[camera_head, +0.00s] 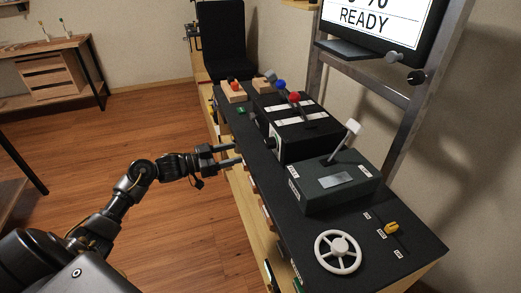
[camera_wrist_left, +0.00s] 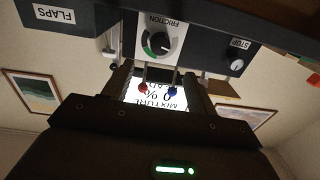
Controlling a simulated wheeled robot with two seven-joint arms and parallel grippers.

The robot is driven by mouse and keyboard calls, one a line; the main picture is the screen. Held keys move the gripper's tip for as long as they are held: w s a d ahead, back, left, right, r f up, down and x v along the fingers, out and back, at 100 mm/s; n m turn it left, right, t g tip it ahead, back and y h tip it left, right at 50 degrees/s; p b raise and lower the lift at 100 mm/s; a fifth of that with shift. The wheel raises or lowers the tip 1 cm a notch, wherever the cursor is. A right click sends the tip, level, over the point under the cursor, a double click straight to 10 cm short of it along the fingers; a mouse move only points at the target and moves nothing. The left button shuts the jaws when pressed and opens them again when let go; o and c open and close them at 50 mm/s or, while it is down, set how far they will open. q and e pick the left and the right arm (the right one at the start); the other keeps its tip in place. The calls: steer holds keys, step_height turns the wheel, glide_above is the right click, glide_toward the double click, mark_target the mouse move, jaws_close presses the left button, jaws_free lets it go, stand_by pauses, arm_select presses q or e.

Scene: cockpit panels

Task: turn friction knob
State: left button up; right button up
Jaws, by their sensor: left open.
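The friction knob (camera_wrist_left: 160,43) is a round black dial on a white plate with a green arc, labelled FRICTION, upside down in the left wrist view. In the head view its pale plate (camera_head: 276,141) shows small on the left side of the black lever box (camera_head: 303,133). My left gripper (camera_head: 236,154) is open and empty. Its fingers point at that side of the box, short of the knob. In the left wrist view the left gripper (camera_wrist_left: 158,76) has its fingers spread below the knob, apart from it. My right gripper is not in view.
A STOP knob (camera_wrist_left: 237,65) and a FLAPS label (camera_wrist_left: 54,13) flank the friction knob. On the console (camera_head: 398,262) stand a grey box with a white-handled lever (camera_head: 345,140), a white wheel (camera_head: 338,251) and a yellow knob (camera_head: 391,228). Open floor lies left.

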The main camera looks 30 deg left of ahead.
mark_target(266, 145)
arm_select(q)
steer(key=x, duration=1.1)
steer(key=shift+f, duration=0.1)
steer(key=shift+a, duration=0.1)
steer(key=c, duration=1)
